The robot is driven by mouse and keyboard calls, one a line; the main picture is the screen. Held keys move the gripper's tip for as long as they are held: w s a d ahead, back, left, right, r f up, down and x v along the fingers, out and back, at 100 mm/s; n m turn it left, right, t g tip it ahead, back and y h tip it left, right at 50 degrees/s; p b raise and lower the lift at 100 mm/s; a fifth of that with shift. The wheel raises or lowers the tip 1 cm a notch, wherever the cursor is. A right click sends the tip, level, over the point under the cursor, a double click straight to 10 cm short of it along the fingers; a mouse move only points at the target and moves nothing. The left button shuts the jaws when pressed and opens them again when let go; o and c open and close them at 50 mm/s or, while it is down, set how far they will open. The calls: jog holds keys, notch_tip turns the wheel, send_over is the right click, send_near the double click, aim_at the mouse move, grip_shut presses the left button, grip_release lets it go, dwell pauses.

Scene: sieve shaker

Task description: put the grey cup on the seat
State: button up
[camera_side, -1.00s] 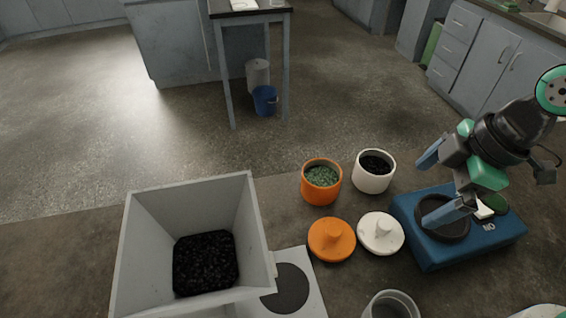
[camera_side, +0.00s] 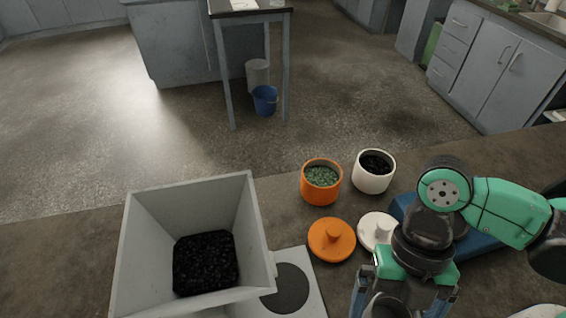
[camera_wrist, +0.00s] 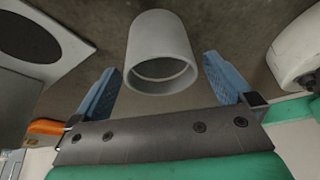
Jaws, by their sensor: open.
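The grey cup (camera_wrist: 160,45) is in the wrist view, between the two blue fingers of my gripper (camera_wrist: 164,82). Gaps show on both sides of it, so the fingers are open and apart from it. In the side view my gripper (camera_side: 402,300) points down at the bottom edge, over the cup's place, and hides most of the cup. A dark round disc on a pale plate (camera_side: 308,284) lies left of my gripper; a dark disc (camera_wrist: 28,38) also shows upper left in the wrist view. I cannot tell whether this disc is the seat. A blue device (camera_side: 480,244) stands behind my arm, its top mostly hidden.
A large grey hopper (camera_side: 140,235) with black grains stands left. An orange jar (camera_side: 321,190) of green grains and a white jar (camera_side: 373,178) of black grains stand at the back. The orange lid (camera_side: 331,240) and white lid (camera_side: 374,232) lie close behind my gripper.

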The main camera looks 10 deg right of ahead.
jog(key=shift+s+f, duration=0.25)
jog(key=shift+f, duration=0.35)
jog(key=shift+c, duration=0.2)
jog(key=c, duration=1.3)
jog(key=shift+r, duration=0.2)
